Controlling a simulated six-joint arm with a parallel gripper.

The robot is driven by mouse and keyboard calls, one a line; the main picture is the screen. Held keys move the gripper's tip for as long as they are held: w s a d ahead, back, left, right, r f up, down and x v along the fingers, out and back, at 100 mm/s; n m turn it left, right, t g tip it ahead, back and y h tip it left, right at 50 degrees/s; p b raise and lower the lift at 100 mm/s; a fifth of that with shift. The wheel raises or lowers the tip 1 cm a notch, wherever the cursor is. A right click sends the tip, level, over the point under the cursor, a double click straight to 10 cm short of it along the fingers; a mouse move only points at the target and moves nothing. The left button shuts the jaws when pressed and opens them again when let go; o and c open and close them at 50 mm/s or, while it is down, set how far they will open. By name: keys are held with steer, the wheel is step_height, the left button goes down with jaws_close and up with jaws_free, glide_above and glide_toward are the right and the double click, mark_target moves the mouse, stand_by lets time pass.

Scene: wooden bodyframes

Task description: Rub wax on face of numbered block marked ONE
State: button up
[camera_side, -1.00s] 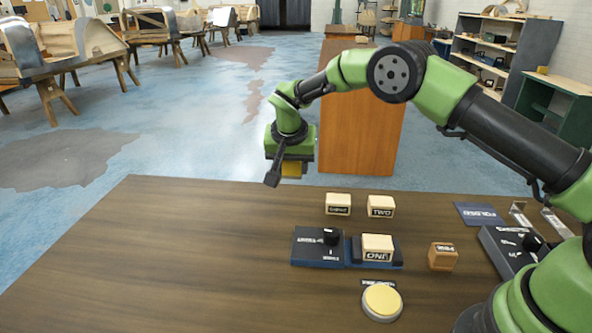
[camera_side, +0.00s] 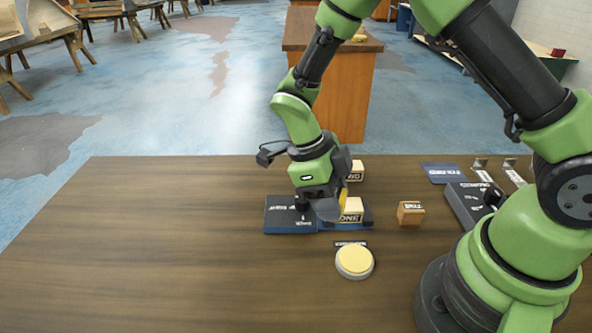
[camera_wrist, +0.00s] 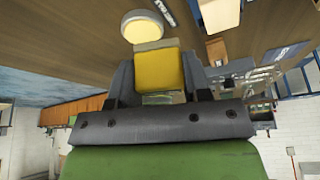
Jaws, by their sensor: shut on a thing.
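The cream block marked ONE (camera_side: 352,212) sits on the right part of a dark blue fixture (camera_side: 290,226) in the side view, its label facing the camera. My gripper (camera_side: 330,206) points down at the block's left side and partly covers it. It is shut on a yellow wax block (camera_wrist: 160,70), seen between the dark jaws in the wrist view. A sliver of the wax shows beside the jaw in the side view (camera_side: 343,198). The wax is at or very near block ONE; I cannot tell whether they touch.
A round pale-yellow pad (camera_side: 354,259) lies in front of the fixture. A cream block (camera_side: 356,170) stands behind, partly hidden by my gripper. A small brown block (camera_side: 410,213) is to the right, near a dark box (camera_side: 470,203) and a blue card (camera_side: 440,172). The table's left side is clear.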

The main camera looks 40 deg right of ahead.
mark_target(359, 260)
steer(key=s+m+y, duration=0.2)
steer(key=s+m, duration=0.3)
steer(key=s, duration=0.1)
steer(key=shift+a+f, duration=0.1)
steer(key=shift+f, duration=2.5)
steer(key=shift+w+f, duration=0.1)
steer(key=shift+f, duration=0.45)
step_height(359, 260, up, 7)
stand_by(0.7)
stand_by(0.4)
